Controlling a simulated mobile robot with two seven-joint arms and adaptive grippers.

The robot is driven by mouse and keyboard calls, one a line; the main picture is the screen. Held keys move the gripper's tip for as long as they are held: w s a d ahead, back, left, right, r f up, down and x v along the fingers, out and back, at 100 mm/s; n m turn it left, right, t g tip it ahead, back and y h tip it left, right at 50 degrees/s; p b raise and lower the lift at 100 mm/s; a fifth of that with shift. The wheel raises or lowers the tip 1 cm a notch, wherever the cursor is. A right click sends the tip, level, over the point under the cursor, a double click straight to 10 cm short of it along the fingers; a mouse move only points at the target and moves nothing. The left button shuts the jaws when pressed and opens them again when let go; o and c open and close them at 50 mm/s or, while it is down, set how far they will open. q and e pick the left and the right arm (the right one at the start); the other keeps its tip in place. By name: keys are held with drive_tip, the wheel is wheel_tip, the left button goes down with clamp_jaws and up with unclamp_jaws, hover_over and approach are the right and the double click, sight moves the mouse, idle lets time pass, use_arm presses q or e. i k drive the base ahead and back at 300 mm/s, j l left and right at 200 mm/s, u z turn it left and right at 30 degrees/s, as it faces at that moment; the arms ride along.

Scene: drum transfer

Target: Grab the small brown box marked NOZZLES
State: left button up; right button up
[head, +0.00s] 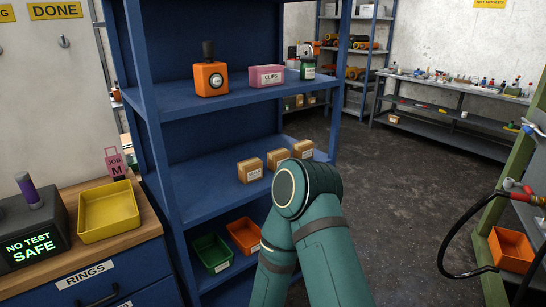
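Several small brown boxes stand in a row on the middle shelf of the blue rack: a left one (250,170), a middle one (278,158) and a right one (303,149). Each carries a white label, but the print is too small to read, so I cannot tell which is marked NOZZLES. One of my teal arms rises from the bottom in front of the rack, its rounded joint close to the boxes in the picture. Neither of my grippers shows.
The blue shelf rack (195,205) has an orange device (211,79) and a pink CLIPS box (267,76) on top, and green (212,254) and orange bins (243,236) below. A yellow tray (108,213) sits on the left bench. Open floor (400,180) lies right.

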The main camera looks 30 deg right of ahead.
sight(304, 149)
drive_tip(key=l+z, duration=0.4)
drive_tip(key=i+l+z, duration=0.15)
drive_tip(key=l+z, duration=0.25)
drive_tip(key=l, duration=0.2)
